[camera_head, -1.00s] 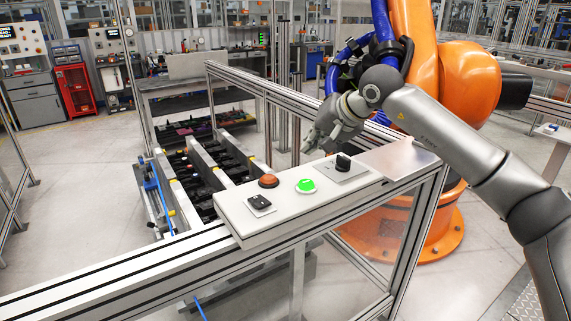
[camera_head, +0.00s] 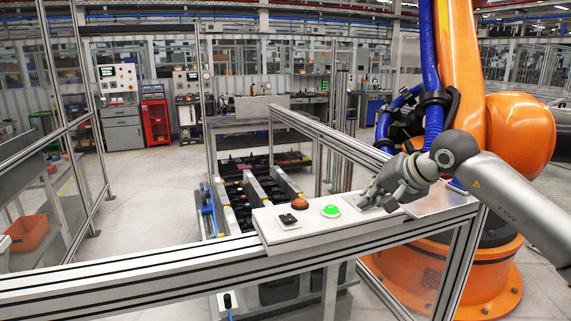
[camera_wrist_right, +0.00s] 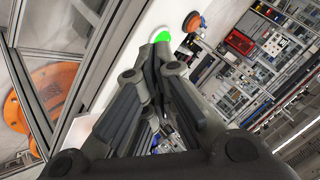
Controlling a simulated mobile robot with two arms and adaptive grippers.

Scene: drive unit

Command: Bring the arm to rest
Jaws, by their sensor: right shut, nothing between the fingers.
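My right arm (camera_head: 510,196) comes in from the right in the head view. Its gripper (camera_head: 370,200) is shut and empty, over the right end of the white control panel (camera_head: 312,238). It hides most of the rotary switch there; I cannot tell whether it touches it. The panel also carries a lit green button (camera_head: 331,211), an orange-red button (camera_head: 299,202) and a black switch (camera_head: 288,218). In the right wrist view the closed fingers (camera_wrist_right: 153,50) point toward the green button (camera_wrist_right: 162,37), with the red button (camera_wrist_right: 192,21) beyond. My left gripper is not in view.
The panel sits on an aluminium fence rail (camera_head: 130,272). A large orange robot (camera_head: 520,130) with blue hoses stands behind the fence on the right. A conveyor-like rack (camera_head: 245,190) lies behind the panel. Open floor (camera_head: 150,185) shows at left.

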